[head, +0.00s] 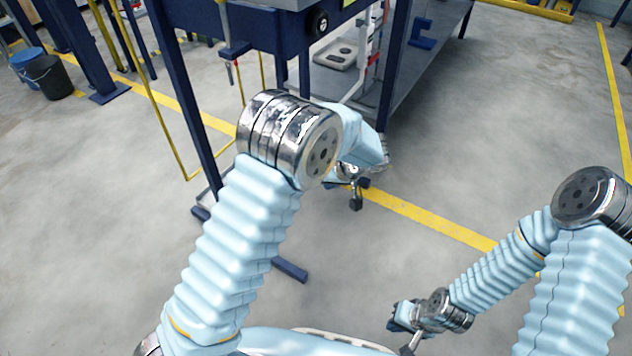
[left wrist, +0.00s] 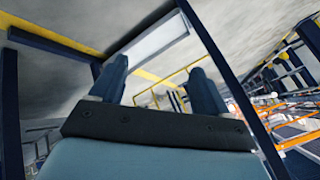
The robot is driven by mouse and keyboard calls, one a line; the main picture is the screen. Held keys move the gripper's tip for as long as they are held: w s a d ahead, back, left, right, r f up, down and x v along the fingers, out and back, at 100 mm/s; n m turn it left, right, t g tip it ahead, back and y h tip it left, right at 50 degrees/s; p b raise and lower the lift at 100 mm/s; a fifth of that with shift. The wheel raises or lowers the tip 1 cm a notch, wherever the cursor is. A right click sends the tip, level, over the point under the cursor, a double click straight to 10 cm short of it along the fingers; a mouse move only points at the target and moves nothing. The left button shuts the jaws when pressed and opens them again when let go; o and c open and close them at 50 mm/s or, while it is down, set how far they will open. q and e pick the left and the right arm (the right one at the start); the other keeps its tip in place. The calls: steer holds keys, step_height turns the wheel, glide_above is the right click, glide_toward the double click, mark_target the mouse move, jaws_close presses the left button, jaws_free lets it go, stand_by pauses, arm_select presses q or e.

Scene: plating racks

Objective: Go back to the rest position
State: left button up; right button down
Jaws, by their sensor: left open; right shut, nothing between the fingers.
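My left arm, in a pale blue ribbed sleeve, comes up from the bottom left in the head view and bends at a silver joint. Its far end, near the foot of the blue frame, is mostly hidden behind that joint. In the left wrist view my left gripper (left wrist: 157,82) has its two dark blue fingers well apart, with nothing between them. My right gripper (head: 399,322) is low in the head view, over bare floor, at the end of the right arm. It is small and partly turned away; it is shut and holds nothing.
A dark blue workbench frame (head: 178,95) with legs and a yellow rail stands just beyond my left arm. A grey bench (head: 436,62) runs behind it. Blue and black buckets (head: 50,78) stand far left. Grey floor with yellow lines is open in front and right.

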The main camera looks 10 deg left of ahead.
arm_select(q)
steer(key=shift+s+f, duration=0.1)
steer(key=shift+f, duration=0.2)
steer(key=s+f+m+g+h+p, duration=0.35)
steer(key=s+f+h, duration=0.35)
steer(key=s+f, duration=0.6)
steer(key=s+d+t+h+p, duration=0.2)
steer(key=s+h+p, duration=0.1)
steer(key=s, duration=0.9)
steer(key=shift+r+h, duration=0.45)
steer(key=shift+h, duration=0.35)
steer(key=shift+w, duration=0.1)
